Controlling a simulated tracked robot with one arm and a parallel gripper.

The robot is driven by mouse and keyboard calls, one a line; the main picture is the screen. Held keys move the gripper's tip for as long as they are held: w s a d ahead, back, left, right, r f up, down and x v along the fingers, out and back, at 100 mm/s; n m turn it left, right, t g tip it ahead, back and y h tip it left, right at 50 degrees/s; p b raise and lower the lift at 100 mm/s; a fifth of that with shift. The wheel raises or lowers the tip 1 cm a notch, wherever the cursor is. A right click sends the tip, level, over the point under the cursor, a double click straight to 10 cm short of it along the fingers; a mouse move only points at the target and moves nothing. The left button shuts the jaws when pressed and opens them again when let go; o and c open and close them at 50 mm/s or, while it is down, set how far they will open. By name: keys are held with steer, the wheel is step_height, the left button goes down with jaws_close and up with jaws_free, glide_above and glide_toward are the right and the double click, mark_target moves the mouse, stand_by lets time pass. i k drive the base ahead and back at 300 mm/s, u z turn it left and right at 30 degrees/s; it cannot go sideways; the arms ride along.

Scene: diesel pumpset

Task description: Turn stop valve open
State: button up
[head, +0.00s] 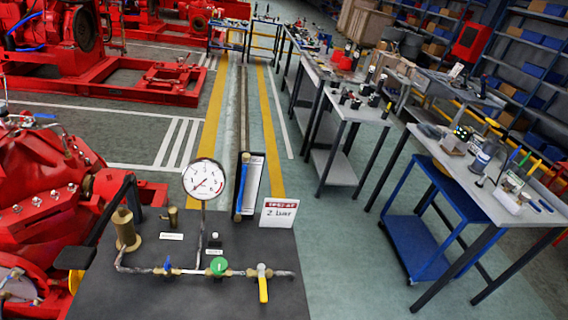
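A dark bench top (190,300) carries a horizontal pipe run with three valves. A small blue-handled valve (168,265) is at the left, and a green round handwheel (218,266) is in the middle. At the right, a valve with a yellow lever (263,288) has its lever pointing down, across the pipe. I cannot read which one is the stop valve. A round white pressure gauge (203,179) stands on a stem above the pipe; its needle points to the lower left. My gripper is not visible, and nothing is seen touching the valves.
A white sign reading "2 bar" (279,213) stands behind the yellow lever. A brass fitting (126,229) rises at the pipe's left end. A dark bar with a black pad (75,257) stands left of the bench. Red machinery (40,190) fills the left; workbenches (480,180) line the right.

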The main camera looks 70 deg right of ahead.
mark_target(262, 279)
steer(key=z, duration=0.65)
steer(key=k, duration=0.8)
steer(key=z, duration=0.5)
steer(key=i, duration=1)
steer(key=u, duration=0.05)
